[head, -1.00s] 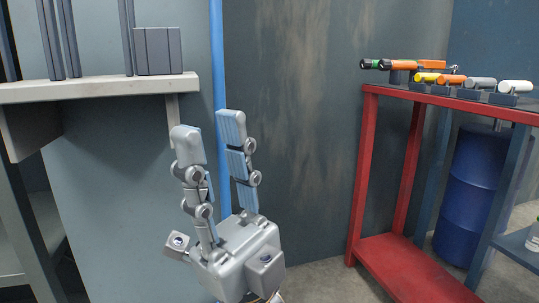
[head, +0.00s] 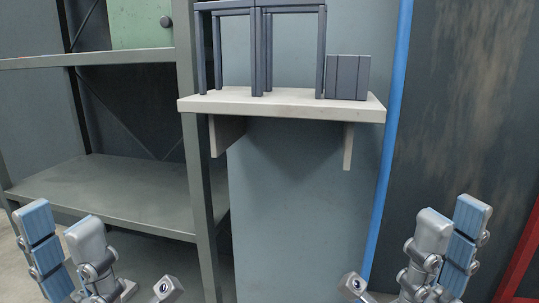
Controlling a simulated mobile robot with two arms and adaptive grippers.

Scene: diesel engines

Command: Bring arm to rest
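My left gripper (head: 62,226) shows at the lower left of the head view, its silver fingers with blue pads pointing up. Its fingers are spread apart and nothing is between them. My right gripper (head: 453,217) shows at the lower right, fingers also pointing up and empty. Its fingers overlap in this view, with only a narrow gap showing between the tips. The lower parts of both grippers are cut off by the bottom edge.
A pale wall shelf (head: 282,104) holds dark frames (head: 322,50) and a grey block (head: 347,78). A grey metal rack (head: 110,190) stands at the left. A blue pipe (head: 391,120) runs up the wall. A red edge (head: 520,255) shows at the far right.

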